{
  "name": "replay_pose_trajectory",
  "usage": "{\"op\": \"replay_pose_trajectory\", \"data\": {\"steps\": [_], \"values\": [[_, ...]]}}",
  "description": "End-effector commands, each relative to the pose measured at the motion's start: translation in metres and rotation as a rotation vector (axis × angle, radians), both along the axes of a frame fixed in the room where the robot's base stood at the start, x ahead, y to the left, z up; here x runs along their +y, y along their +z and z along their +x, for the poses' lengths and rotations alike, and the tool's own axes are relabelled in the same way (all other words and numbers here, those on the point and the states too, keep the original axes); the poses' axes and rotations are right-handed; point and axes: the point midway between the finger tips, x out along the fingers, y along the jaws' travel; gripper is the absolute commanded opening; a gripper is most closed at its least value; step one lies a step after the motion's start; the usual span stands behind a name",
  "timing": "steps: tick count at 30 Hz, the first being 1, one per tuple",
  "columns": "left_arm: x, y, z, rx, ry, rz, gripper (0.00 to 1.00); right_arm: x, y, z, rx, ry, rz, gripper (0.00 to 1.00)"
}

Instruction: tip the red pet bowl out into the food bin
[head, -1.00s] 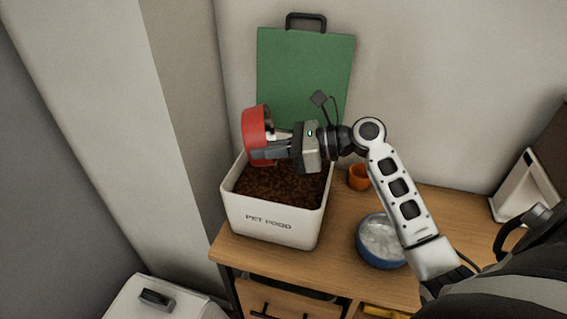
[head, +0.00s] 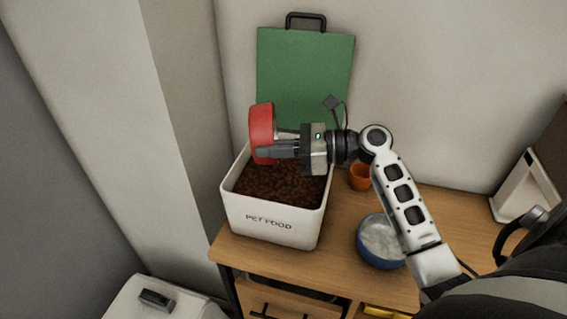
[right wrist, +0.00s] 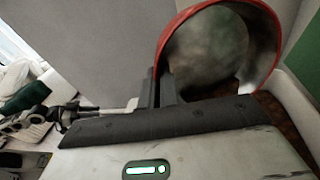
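The red pet bowl (head: 261,125) is tipped on its side above the left part of the food bin. My right gripper (head: 262,151) is shut on its rim. In the right wrist view the bowl (right wrist: 272,40) shows its grey inside, with no kibble that I can make out, and the finger (right wrist: 168,87) is at its wall. The white food bin (head: 272,223), marked PET FOOD, stands on the wooden counter and holds brown kibble (head: 280,183). My left gripper is not in view.
The green lid (head: 305,75) with a black handle leans on the wall behind the bin. A blue bowl with pale contents (head: 380,240) and a small orange cup (head: 359,178) stand right of the bin, near my right arm. A white box (head: 165,300) is at lower left.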

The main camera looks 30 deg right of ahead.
Motion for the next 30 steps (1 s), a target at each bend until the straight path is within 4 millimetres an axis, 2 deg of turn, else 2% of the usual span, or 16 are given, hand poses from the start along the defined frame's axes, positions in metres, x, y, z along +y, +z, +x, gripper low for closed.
{"op": "replay_pose_trajectory", "data": {"steps": [30], "values": [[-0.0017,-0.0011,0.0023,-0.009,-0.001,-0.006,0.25,-0.0062,0.0010,-0.0041,-0.061,0.000,0.096,0.00]]}}
